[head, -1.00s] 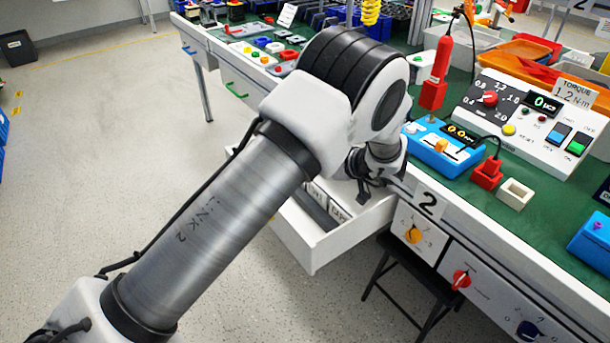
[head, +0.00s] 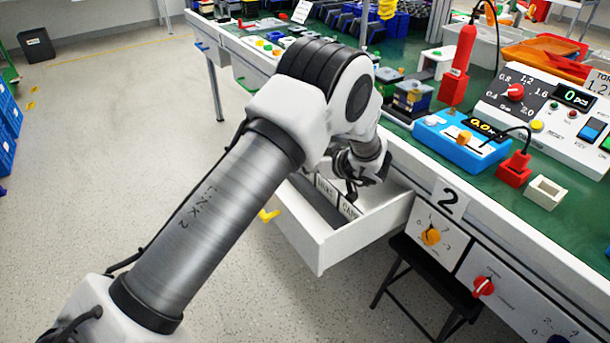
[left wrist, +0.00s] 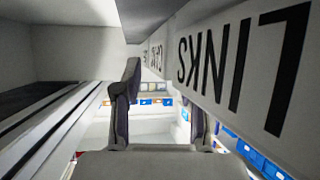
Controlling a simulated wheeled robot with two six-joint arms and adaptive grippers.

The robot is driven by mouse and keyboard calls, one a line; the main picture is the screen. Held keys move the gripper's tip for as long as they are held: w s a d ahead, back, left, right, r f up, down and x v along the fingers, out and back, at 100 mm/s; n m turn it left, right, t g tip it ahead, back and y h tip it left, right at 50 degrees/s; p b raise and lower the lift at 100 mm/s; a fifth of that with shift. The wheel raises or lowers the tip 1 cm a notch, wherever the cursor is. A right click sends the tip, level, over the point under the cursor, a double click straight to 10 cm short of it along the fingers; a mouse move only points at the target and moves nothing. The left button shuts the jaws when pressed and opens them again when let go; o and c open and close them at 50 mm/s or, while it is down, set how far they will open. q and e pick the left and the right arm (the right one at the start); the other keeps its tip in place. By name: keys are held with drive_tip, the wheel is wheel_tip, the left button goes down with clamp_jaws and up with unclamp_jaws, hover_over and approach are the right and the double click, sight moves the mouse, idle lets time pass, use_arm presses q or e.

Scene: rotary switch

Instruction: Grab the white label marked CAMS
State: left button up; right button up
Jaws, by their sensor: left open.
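The open white drawer (head: 365,232) holds upright white labels. The front one, lettered CAMS (head: 349,210), stands just below my left gripper (head: 351,192) in the head view. A label lettered LINKS (head: 325,189) stands left of it. In the left wrist view the LINKS label (left wrist: 245,62) is large at the upper right, its lettering inverted, and a smaller lettered label (left wrist: 154,58), apparently CAMS, lies beyond it. My left gripper (left wrist: 163,100) is open, its fingers apart beside the labels. Nothing shows clasped between them; contact with a label cannot be told. My right gripper is out of view.
The drawer's side walls close in around my left gripper. The green bench (head: 480,185) above carries a blue meter (head: 455,145), a red block (head: 513,170) and a white control box (head: 545,125). A dark stool (head: 430,280) stands below.

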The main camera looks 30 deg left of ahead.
use_arm(q)
clamp_jaws()
drive_tip(key=shift+r, duration=0.1)
